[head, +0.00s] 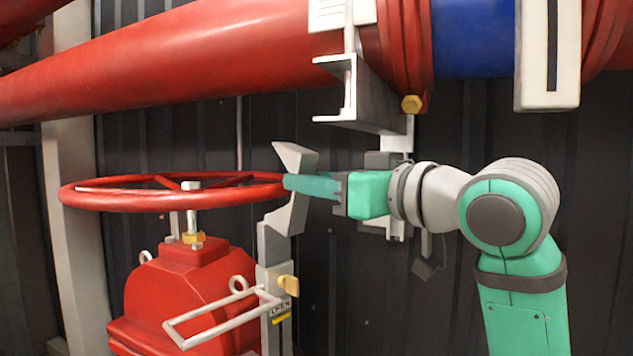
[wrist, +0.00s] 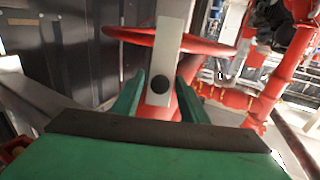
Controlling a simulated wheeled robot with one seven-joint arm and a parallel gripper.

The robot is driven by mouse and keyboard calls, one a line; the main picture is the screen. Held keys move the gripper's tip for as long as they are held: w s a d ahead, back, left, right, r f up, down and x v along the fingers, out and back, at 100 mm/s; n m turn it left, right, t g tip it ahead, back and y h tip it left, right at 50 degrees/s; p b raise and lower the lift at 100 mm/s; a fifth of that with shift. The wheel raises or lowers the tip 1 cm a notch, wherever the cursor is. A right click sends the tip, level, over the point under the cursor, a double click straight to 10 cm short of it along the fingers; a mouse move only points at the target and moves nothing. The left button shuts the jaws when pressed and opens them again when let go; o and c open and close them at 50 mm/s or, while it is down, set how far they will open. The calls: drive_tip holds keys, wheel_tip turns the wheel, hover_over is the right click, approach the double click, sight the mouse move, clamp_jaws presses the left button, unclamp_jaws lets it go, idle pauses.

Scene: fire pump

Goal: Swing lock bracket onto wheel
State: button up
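The red handwheel (head: 120,200) lies level on its stem above the red valve body (head: 185,285). A grey lock bracket (head: 290,215) with a notched, jaw-like upper part stands at the wheel's right rim. In the head view the rim's right end meets the notch; how deep it sits is hidden by my fingers. My gripper (head: 292,183) reaches in from the right at notch height. Narrow gaps seem to show beside the plate.
A grey wire handle (head: 225,318) and a yellow knob (head: 288,285) are below the bracket. A thick red pipe (head: 200,55) runs overhead, with a grey pipe bracket (head: 355,95) above my wrist. A dark panelled wall (head: 360,290) is behind.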

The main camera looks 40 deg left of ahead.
clamp_jaws()
drive_tip(key=shift+w+a+r+h, duration=0.1)
drive_tip(key=shift+a+r+h, duration=0.35)
drive_tip(key=shift+r+h, duration=0.3)
unclamp_jaws()
drive_tip(key=shift+f, duration=0.1)
drive_tip(key=v, duration=1.1)
drive_tip(key=shift+a, duration=0.1)
